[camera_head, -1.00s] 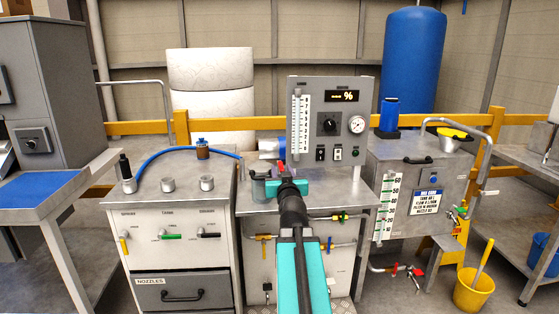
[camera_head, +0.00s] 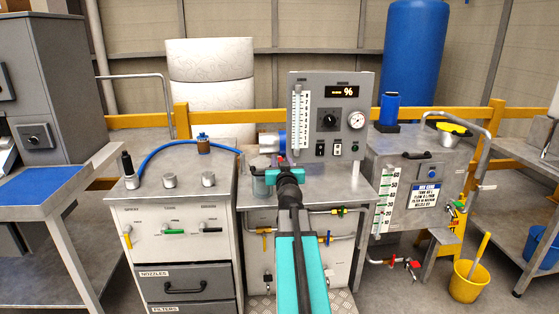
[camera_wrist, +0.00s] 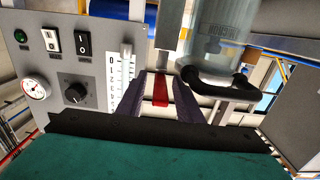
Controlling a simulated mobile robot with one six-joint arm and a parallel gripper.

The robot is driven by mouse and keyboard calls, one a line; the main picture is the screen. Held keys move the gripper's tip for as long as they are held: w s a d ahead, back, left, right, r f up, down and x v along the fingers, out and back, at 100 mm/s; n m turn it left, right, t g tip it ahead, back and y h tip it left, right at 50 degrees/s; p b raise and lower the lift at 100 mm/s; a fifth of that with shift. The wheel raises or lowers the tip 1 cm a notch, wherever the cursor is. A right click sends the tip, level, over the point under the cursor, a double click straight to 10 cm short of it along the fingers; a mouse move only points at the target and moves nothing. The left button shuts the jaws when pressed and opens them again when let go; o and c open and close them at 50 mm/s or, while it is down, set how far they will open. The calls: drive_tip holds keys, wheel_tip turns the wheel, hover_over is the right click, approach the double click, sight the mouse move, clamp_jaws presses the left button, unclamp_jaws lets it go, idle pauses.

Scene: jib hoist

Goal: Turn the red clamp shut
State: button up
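The red clamp (camera_wrist: 161,89) shows in the wrist view as a small red bar between my two dark fingers. In the head view a small bit of red (camera_head: 281,158) shows just beyond my gripper (camera_head: 284,176), at the front of the instrument panel. My gripper also shows in the wrist view (camera_wrist: 160,98), its fingers apart on either side of the red bar. I cannot tell whether the fingers touch it. A clear cylinder (camera_wrist: 220,45) with a black ring handle stands close by on the right of the wrist view. My gripper and arm hide the clamp's lower part in the head view.
The panel (camera_head: 340,90) with scale, knob, gauge and switches stands behind my gripper. A cabinet (camera_head: 172,225) with a blue hose is at left, a grey tank (camera_head: 410,165) at right. Pipes with coloured valve handles run below. A yellow bucket (camera_head: 470,281) stands on the floor.

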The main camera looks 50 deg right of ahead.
drive_tip(key=shift+w+d, duration=0.4)
drive_tip(key=shift+w, duration=0.1)
clamp_jaws()
drive_tip(key=shift+a+f, duration=0.1)
drive_tip(key=shift+a, duration=0.05)
